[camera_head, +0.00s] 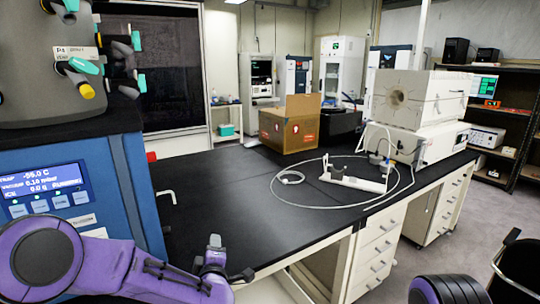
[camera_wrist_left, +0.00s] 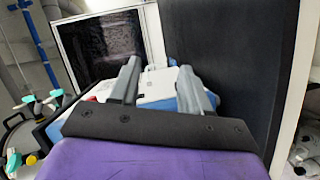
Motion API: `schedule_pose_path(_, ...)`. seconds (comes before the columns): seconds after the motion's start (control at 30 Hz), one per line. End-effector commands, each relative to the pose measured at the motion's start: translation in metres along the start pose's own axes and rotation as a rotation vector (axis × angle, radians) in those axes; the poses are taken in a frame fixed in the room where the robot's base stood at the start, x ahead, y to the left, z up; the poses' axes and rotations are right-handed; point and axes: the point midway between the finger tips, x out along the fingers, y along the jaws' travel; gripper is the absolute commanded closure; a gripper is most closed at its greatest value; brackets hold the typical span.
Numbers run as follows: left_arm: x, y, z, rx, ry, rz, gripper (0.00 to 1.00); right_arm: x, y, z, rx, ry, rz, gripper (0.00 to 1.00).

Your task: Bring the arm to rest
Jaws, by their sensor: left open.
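My left arm (camera_head: 110,268) is purple and comes in from the lower left. My left gripper (camera_head: 228,258) is open, with nothing seen between its fingers, in front of the near edge of the black bench (camera_head: 250,210). In the left wrist view its two grey fingers (camera_wrist_left: 158,72) stand apart, with the blue and white freeze dryer beyond them. The freeze dryer (camera_head: 140,185) stands to the left of the gripper in the head view, with a lit blue display (camera_head: 45,188).
A grey chamber with teal valves (camera_head: 82,66) tops the freeze dryer. On the bench are a cardboard box (camera_head: 290,125), a white furnace-like device (camera_head: 415,100) and a looped white tube (camera_head: 290,203). The near bench top is mostly clear. A chair (camera_head: 515,265) stands lower right.

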Motion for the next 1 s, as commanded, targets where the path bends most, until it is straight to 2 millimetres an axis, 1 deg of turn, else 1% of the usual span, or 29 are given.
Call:
schedule_pose_path(0.03,-0.015,-0.046,0.005,0.116,-0.049,-0.073,0.53,0.0,0.0,0.0,0.0,0.0,0.0,0.57)
schedule_pose_path(0.07,-0.025,-0.071,0.006,0.184,-0.08,-0.113,0.53,0.0,0.0,0.0,0.0,0.0,0.0,0.57)
schedule_pose_path(0.1,-0.04,-0.105,0.007,0.273,-0.123,-0.168,0.53,0.0,0.0,0.0,0.0,0.0,0.0,0.57)
schedule_pose_path(0.17,-0.066,-0.154,0.004,0.394,-0.188,-0.251,0.53,0.0,0.0,0.0,0.0,0.0,0.0,0.57)
schedule_pose_path(0.2,-0.086,-0.185,0.0,0.47,-0.233,-0.307,0.53,0.0,0.0,0.0,0.0,0.0,0.0,0.57)
schedule_pose_path(0.27,-0.119,-0.229,-0.009,0.577,-0.304,-0.392,0.53,0.0,0.0,0.0,0.0,0.0,0.0,0.57)
schedule_pose_path(0.3,-0.142,-0.256,-0.017,0.64,-0.349,-0.449,0.53,0.0,0.0,0.0,0.0,0.0,0.0,0.57)
schedule_pose_path(0.37,-0.181,-0.293,-0.031,0.724,-0.42,-0.54,0.53,0.0,0.0,0.0,0.0,0.0,0.0,0.57)
schedule_pose_path(0.4,-0.207,-0.315,-0.042,0.771,-0.463,-0.601,0.53,0.0,0.0,0.0,0.0,0.0,0.0,0.57)
schedule_pose_path(0.47,-0.246,-0.343,-0.06,0.824,-0.52,-0.691,0.53,0.0,0.0,0.0,0.0,0.0,0.0,0.57)
schedule_pose_path(0.5,-0.271,-0.357,-0.072,0.852,-0.549,-0.748,0.53,0.0,0.0,0.0,0.0,0.0,0.0,0.57)
schedule_pose_path(0.6,-0.318,-0.382,-0.099,0.906,-0.597,-0.864,0.53,0.0,0.0,0.0,0.0,0.0,0.0,0.57)
schedule_pose_path(0.7,-0.344,-0.4,-0.114,0.939,-0.62,-0.931,0.53,0.0,0.0,0.0,0.0,0.0,0.0,0.57)
schedule_pose_path(0.8,-0.353,-0.405,-0.113,0.94,-0.638,-0.95,0.53,0.0,0.0,0.0,0.0,0.0,0.0,0.57)
schedule_pose_path(1.0,-0.353,-0.405,-0.112,0.938,-0.636,-0.948,0.53,0.0,0.0,0.0,0.0,0.0,0.0,0.57)
